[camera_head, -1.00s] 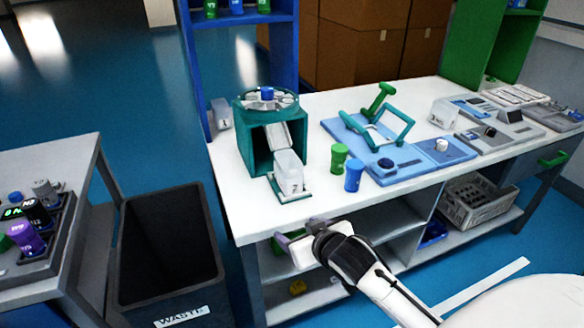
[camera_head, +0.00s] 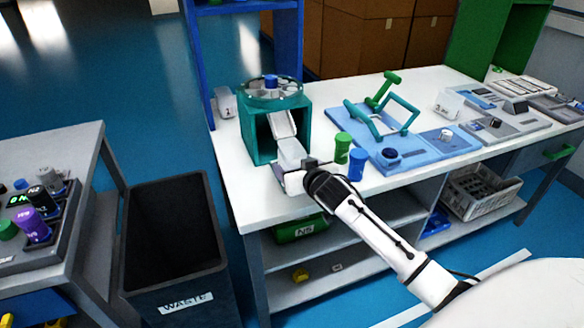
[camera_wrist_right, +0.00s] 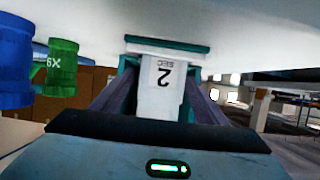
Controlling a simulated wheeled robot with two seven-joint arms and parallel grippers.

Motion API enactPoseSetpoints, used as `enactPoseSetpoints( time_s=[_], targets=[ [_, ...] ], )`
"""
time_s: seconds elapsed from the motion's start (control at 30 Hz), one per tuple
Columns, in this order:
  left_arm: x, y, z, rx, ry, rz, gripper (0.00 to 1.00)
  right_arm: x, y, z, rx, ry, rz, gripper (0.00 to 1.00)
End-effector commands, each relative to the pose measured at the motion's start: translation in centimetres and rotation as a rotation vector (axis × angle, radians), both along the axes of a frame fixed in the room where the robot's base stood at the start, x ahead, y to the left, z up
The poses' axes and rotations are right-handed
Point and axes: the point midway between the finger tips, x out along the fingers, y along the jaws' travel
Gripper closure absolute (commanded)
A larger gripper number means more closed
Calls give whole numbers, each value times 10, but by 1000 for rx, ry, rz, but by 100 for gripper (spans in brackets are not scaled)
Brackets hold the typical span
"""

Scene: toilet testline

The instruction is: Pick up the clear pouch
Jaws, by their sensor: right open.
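A clear, whitish pouch (camera_head: 291,153) stands at the front of the teal dispenser (camera_head: 262,131) on the white table. In the right wrist view the pouch (camera_wrist_right: 160,78) carries an upside-down "2 SEC" mark and a teal plate lies behind it. My right gripper (camera_head: 290,172) is at the pouch, at the table's front edge, and hides its lower part in the head view. In the wrist view its purple fingers are open, one on each side of the pouch. I cannot tell whether they touch it. My left gripper is not in view.
A green bottle (camera_head: 342,148) and a blue bottle (camera_head: 356,164) stand close to the right of my gripper. A blue fixture (camera_head: 436,142) with a teal frame lies beyond them. Other clear containers stand at the left (camera_head: 226,103) and right (camera_head: 448,104). A black waste bin (camera_head: 181,285) is front left.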

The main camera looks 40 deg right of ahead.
Motion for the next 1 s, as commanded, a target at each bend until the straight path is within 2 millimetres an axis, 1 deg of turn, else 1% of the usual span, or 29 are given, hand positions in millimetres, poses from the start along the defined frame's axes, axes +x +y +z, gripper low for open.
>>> enactPoseSetpoints(
  time_s=[0.03,0.17,0.43,0.47,0.5,0.7,0.73,0.77,1.0],
  targets=[
    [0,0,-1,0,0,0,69,6,-2,-3,0,1,-1,33],
    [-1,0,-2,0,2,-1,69,16,-4,-7,0,0,0,33],
    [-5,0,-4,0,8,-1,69,18,-4,-8,0,0,1,33],
    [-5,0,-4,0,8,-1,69,18,-4,-8,0,0,1,36],
    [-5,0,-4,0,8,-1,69,18,-4,-8,0,0,1,43],
    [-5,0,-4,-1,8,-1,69,17,-4,-8,0,0,1,76],
    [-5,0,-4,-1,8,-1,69,18,-4,-8,0,0,1,76],
    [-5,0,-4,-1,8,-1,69,17,-4,-7,0,0,1,80],
    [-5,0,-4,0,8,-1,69,17,-4,-6,0,-1,1,80]
  ],
)
